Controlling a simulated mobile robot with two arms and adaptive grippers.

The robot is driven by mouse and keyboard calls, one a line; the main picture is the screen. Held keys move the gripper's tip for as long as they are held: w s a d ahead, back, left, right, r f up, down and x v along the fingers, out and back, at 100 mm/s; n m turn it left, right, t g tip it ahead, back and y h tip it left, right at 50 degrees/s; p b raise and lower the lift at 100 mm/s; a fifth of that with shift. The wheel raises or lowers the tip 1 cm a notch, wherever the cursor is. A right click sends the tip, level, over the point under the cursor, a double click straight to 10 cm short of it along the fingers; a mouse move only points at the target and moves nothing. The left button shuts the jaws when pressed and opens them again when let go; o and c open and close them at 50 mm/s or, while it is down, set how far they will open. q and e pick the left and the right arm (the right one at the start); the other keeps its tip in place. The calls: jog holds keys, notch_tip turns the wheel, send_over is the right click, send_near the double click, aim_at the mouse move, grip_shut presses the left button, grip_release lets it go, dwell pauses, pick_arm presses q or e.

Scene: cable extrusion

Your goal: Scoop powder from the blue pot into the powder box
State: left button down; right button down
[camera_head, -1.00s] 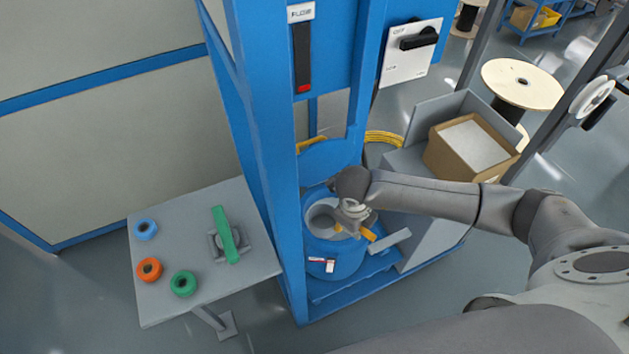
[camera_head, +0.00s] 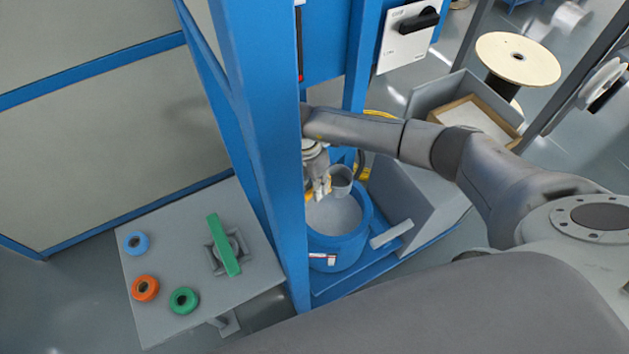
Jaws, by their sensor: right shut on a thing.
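The blue pot (camera_head: 337,252) stands on a blue platform inside the blue frame. Pale grey powder (camera_head: 334,214) shows through its open top. My right gripper (camera_head: 323,190) is above the pot's back-left rim, shut on a grey scoop. The scoop (camera_head: 341,181) is a small round cup, held above the powder and apart from it; its contents cannot be made out. A cardboard box (camera_head: 440,116) with pale contents, perhaps the powder box, sits in a grey bin at the right. My left gripper is not in view.
A blue post (camera_head: 265,130) stands close left of the pot. A grey table (camera_head: 170,245) holds a green bar (camera_head: 223,245) and several coloured rolls. A grey sloped housing (camera_head: 425,205) lies right of the pot. A wooden spool (camera_head: 518,60) stands beyond the box.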

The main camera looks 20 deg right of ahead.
jog(key=shift+f+b, duration=0.4)
jog(key=w+a+b+x, duration=0.1)
jog(key=w+b+x, duration=0.1)
jog(key=b+x, duration=0.7)
jog(key=shift+b+x, duration=0.4)
jog(key=shift+x, duration=1.25)
jog(key=shift+a+f, duration=0.15)
jog(key=shift+f+b, duration=0.35)
jog(key=shift+f, duration=0.25)
jog(key=shift+f+b, duration=0.4)
jog(key=shift+f, duration=0.2)
